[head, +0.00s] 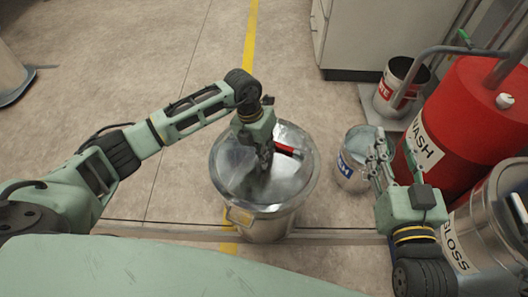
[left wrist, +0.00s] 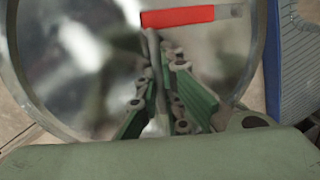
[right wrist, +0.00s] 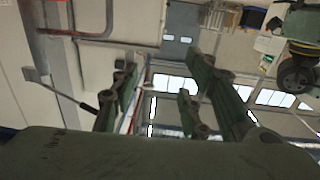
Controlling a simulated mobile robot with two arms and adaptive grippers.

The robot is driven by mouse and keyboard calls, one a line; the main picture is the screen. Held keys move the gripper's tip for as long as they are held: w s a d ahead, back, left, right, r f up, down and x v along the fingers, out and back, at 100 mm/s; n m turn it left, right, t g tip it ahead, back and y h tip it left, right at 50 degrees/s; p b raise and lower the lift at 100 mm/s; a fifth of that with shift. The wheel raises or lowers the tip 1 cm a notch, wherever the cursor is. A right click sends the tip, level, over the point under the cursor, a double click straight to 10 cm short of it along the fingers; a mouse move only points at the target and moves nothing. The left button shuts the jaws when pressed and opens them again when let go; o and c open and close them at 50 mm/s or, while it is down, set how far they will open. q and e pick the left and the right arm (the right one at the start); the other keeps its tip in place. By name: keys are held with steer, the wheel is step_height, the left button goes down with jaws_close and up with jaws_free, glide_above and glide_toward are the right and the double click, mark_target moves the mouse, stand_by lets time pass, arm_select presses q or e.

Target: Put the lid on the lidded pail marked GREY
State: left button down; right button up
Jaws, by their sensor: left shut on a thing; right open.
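A large shiny metal pail (head: 268,226) stands in the middle of the floor in the head view. The label on its front is too small to read. A round reflective metal lid (head: 236,166) lies across its top; I cannot tell whether it is fully seated. A red bar with grey ends (head: 285,149) shows on the lid, and also in the left wrist view (left wrist: 178,17). My left gripper (head: 264,165) is over the lid, shut on a thin grey rod (left wrist: 153,48) beside the red bar. My right gripper (head: 381,160) is open and empty, right of the pail.
A small pail with a blue label (head: 354,166) stands close to my right gripper. A red WASH drum (head: 465,115), a metal GLOSS drum (head: 490,225) and a red-labelled bucket (head: 395,93) crowd the right. A cabinet (head: 375,35) stands behind.

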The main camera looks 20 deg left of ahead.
arm_select(q)
steer(key=shift+f, duration=0.15)
arm_select(e)
steer(key=shift+a+r, duration=0.1)
steer(key=shift+r, duration=0.3)
arm_select(q)
steer(key=c, duration=1.8)
jaws_free()
steer(key=shift+c, duration=0.2)
arm_select(e)
steer(key=shift+r+t, duration=0.1)
steer(key=shift+t, duration=0.2)
arm_select(q)
steer(key=shift+a, duration=0.1)
steer(key=v, duration=1.2)
